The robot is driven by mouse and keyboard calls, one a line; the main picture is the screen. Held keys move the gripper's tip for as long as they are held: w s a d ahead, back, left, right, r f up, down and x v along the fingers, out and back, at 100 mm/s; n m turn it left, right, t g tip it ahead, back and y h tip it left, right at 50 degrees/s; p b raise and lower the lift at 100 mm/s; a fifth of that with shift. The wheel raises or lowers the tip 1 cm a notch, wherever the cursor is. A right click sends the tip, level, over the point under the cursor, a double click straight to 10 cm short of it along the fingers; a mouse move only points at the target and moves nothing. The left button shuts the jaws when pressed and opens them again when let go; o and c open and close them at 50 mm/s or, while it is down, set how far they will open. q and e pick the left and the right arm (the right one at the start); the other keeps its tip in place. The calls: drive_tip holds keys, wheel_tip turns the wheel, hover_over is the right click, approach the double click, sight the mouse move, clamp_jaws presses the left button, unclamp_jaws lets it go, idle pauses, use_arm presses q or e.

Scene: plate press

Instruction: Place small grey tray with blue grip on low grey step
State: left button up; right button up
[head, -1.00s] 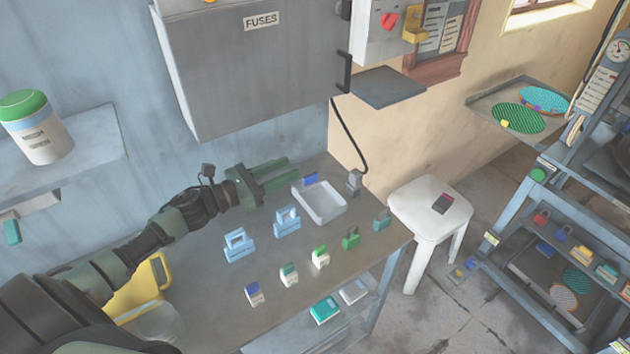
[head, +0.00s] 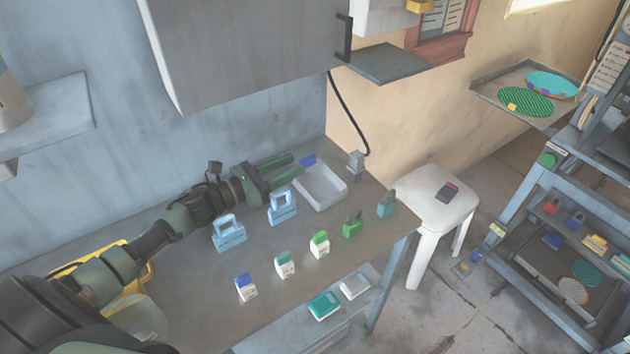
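The small grey tray (head: 321,190) is a shallow, open, pale grey box on the workbench, with a blue grip (head: 308,161) on its far-left edge. My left gripper (head: 298,164) comes in from the left, low over the bench. Its two green fingers are apart, with their tips close to the blue grip. I cannot tell whether they touch it. No clear low grey step stands out; a small stepped grey block (head: 355,166) is at the bench's back corner, and I cannot tell if that is it. My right gripper is not in view.
Two light blue handled blocks (head: 283,208) stand just in front of my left gripper. Several small cartons and padlocks (head: 352,224) line the bench front. A white stool (head: 432,208) stands right of the bench. A grey cabinet (head: 240,50) hangs above.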

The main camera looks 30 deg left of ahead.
sight(300, 162)
use_arm(q)
drive_tip(key=p+x, duration=0.1)
drive_tip(key=x, duration=0.4)
drive_tip(key=shift+r+p, duration=0.1)
drive_tip(key=shift+p, duration=0.3)
drive_tip(key=shift+w+d, duration=0.25)
drive_tip(key=shift+w, duration=0.1)
clamp_jaws()
idle(0.8)
